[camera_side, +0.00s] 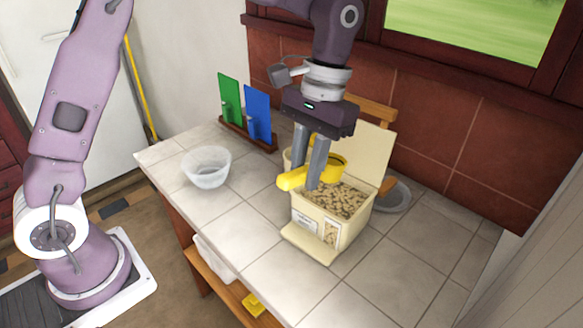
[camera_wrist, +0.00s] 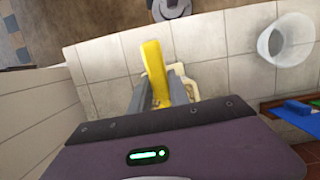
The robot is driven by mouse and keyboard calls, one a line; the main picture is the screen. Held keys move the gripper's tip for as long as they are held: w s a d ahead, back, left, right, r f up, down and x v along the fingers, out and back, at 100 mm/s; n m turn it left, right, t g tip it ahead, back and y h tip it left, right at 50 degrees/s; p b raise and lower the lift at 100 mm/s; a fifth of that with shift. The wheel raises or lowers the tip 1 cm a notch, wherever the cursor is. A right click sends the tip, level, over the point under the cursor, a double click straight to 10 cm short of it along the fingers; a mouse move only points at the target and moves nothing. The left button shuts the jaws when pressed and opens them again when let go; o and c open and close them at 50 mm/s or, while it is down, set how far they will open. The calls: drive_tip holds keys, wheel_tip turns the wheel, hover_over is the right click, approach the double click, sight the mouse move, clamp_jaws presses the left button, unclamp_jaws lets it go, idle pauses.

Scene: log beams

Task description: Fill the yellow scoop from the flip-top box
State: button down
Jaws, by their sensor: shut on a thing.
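The yellow scoop (camera_side: 292,179) is held between the fingers of my gripper (camera_side: 312,186), which is shut on its handle. Its round cup (camera_side: 333,168) sits behind the fingers, above the box opening; I cannot tell whether anything is in it. The cream flip-top box (camera_side: 318,242) stands on the tiled counter with its lid (camera_side: 372,145) raised at the back. Brown pellets (camera_side: 340,202) fill the box to near the rim. In the wrist view the yellow handle (camera_wrist: 155,65) points away from my gripper (camera_wrist: 163,92), and the box is mostly hidden.
A clear bowl (camera_side: 206,168) stands on the left of the counter. Green (camera_side: 230,98) and blue (camera_side: 257,112) boards stand in a rack near the wall. A grey round dish (camera_side: 396,197) lies right of the box. The front right tiles are free.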

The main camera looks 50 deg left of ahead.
drive_tip(key=shift+w+f+g, duration=0.2)
drive_tip(key=shift+w+g, duration=0.25)
drive_tip(key=shift+g, duration=0.35)
drive_tip(key=shift+f, duration=0.25)
wheel_tip(320, 180, down, 7)
idle(1.2)
drive_tip(key=shift+s+r, duration=0.1)
drive_tip(key=shift+r, duration=2.9)
drive_tip(key=shift+s+t, duration=0.6)
drive_tip(key=shift+t, duration=0.4)
